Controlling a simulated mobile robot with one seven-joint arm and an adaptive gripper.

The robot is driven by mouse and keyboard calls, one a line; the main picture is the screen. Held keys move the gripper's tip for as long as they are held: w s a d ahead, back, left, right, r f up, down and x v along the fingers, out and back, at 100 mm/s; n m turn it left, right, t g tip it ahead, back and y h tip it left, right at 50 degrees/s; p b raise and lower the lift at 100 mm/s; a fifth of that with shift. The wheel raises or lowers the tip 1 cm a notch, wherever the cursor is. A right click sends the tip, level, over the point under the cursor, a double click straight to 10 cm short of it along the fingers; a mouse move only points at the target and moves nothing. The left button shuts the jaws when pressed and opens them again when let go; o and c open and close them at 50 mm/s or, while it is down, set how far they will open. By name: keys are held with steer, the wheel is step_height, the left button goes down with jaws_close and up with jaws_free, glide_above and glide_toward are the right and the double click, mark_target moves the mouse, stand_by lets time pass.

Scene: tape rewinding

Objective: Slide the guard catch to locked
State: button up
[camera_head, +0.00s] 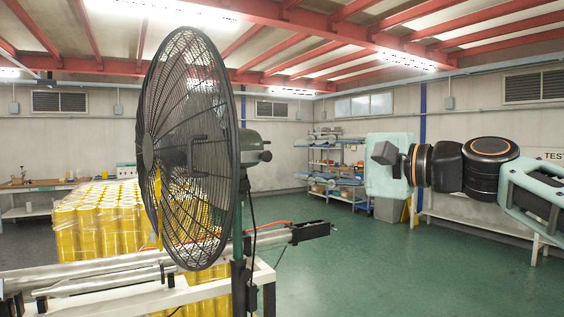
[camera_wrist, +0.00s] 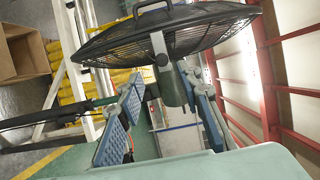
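A large fan (camera_head: 190,150) with a black wire guard stands at left-centre in the head view. Its motor housing (camera_head: 252,150) and a dark bracket handle (camera_head: 197,152) show. In the wrist view the fan guard (camera_wrist: 205,35) lies beyond my fingers, with a grey strip with a rounded end (camera_wrist: 160,48) on it. I cannot tell whether this strip is the guard catch, or its position. In the head view my arm reaches in from the right, apart from the fan.
A pale frame table (camera_head: 265,275) with metal tubes (camera_head: 100,275) stands below the fan. Wrapped yellow cylinders (camera_head: 95,220) are stacked behind it. Shelves (camera_head: 335,170) stand at the back wall. Green floor (camera_head: 400,270) is clear right of the fan. A cardboard box (camera_wrist: 25,50) shows in the wrist view.

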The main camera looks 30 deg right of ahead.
mark_target(269, 157)
steer(key=x, duration=0.3)
steer(key=p+x, duration=0.1)
steer(key=x, duration=0.6)
steer(key=shift+w+d+p, duration=0.1)
steer(key=shift+w+p, duration=0.3)
steer(key=shift+w, duration=0.05)
steer(key=shift+c, duration=0.5)
jaws_close()
